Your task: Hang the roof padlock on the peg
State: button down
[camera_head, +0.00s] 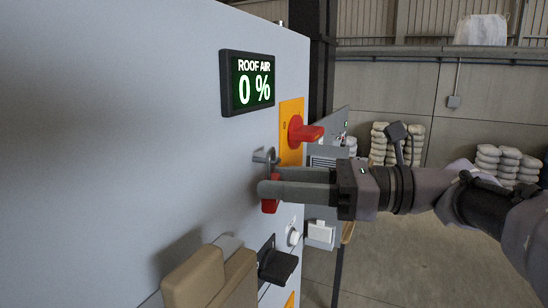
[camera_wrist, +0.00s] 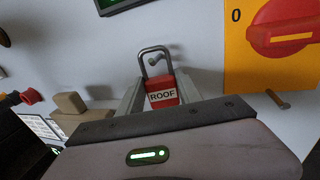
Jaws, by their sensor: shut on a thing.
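The red roof padlock (camera_wrist: 162,92) with a grey shackle shows in the wrist view, its label reading ROOF. My gripper (camera_wrist: 155,98) is shut on the padlock body, one finger on each side. In the head view the padlock (camera_head: 269,204) shows partly behind my gripper (camera_head: 268,190), close to the grey panel. A short metal peg (camera_wrist: 154,60) shows inside the outline of the shackle in the wrist view. In the head view the peg (camera_head: 262,157) sticks out of the panel at the shackle's top. I cannot tell whether the shackle rests on it.
A red rotary switch (camera_head: 304,132) on a yellow plate juts out right of the peg. A display (camera_head: 247,82) reading ROOF AIR 0 % is above. A black handle (camera_head: 277,266) and a tan block (camera_head: 196,280) stick out below. Another peg (camera_wrist: 278,99) shows below the switch in the wrist view.

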jog(key=shift+w+a+f, duration=0.1)
jog(key=shift+a, duration=0.1)
jog(key=shift+a+f, duration=0.15)
jog(key=shift+f, duration=0.05)
dwell(0.4)
dwell(0.4)
jog(key=c, duration=1)
grip_release()
jog(key=shift+o, duration=1.4)
jog(key=shift+d, duration=0.25)
